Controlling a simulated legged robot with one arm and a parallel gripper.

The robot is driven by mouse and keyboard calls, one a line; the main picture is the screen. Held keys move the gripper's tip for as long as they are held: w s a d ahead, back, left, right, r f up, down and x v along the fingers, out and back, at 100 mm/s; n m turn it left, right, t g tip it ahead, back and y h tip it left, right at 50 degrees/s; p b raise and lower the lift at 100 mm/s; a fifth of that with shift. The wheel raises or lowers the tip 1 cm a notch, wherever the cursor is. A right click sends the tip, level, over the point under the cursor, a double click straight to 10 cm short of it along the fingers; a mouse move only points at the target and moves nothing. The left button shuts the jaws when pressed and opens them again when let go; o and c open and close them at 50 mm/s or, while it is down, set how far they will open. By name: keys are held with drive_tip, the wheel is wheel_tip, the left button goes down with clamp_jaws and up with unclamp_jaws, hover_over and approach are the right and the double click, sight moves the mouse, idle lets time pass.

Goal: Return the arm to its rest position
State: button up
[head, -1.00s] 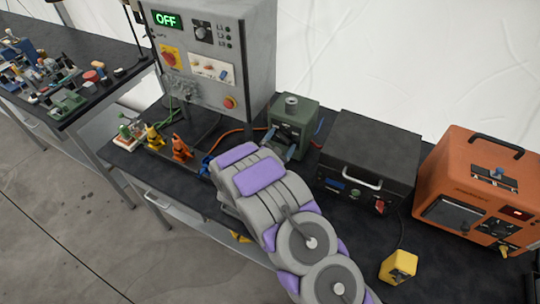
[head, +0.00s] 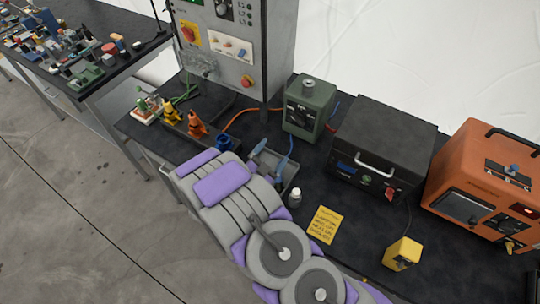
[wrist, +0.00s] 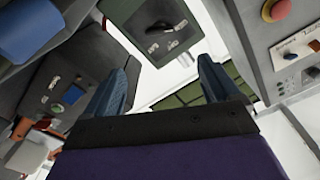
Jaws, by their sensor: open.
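My arm, grey with purple pads, reaches over the front edge of the black-topped bench in the head view. My gripper (head: 270,158) is partly hidden behind the arm, with blue-grey fingers showing beyond it. In the wrist view my gripper (wrist: 163,78) has its two fingers wide apart, with nothing held between them. The green box with a dial (head: 309,105) stands just beyond the gripper.
The grey control cabinet (head: 270,50) stands at the back of the bench. A black case (head: 382,150), an orange unit (head: 480,180) and a small yellow box (head: 402,253) are to the right. A yellow note (head: 325,225) and a small white-capped bottle (head: 295,197) lie near the arm. Open floor is at left.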

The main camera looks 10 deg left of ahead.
drive_tip(key=shift+s+a, duration=0.1)
drive_tip(key=shift+s, duration=0.3)
drive_tip(key=shift+w, duration=0.1)
drive_tip(key=w+a+r+n+g+y, duration=0.1)
drive_tip(key=w+a+r+g+y, duration=0.25)
drive_tip(key=w+g+y, duration=0.2)
drive_tip(key=s+d+r+n+g+y, duration=0.45)
drive_tip(key=s+r, duration=0.35)
drive_tip(key=r, duration=0.2)
drive_tip(key=s+d+r+n+g+h, duration=0.1)
drive_tip(key=s+d+r+g, duration=0.1)
drive_tip(key=s+d, duration=0.6)
drive_tip(key=s+d+r+n+g+h, duration=0.1)
drive_tip(key=s+d+r+n+g, duration=0.1)
drive_tip(key=s+d, duration=0.6)
drive_tip(key=s+d+r+n+g+h, duration=0.1)
drive_tip(key=s+d+r+g, duration=0.3)
drive_tip(key=s+d, duration=0.4)
drive_tip(key=s, duration=0.7)
drive_tip(key=shift+s+r+g+h+b, duration=0.25)
drive_tip(key=shift+g+h+b, duration=0.1)
drive_tip(key=shift+g+h, duration=0.05)
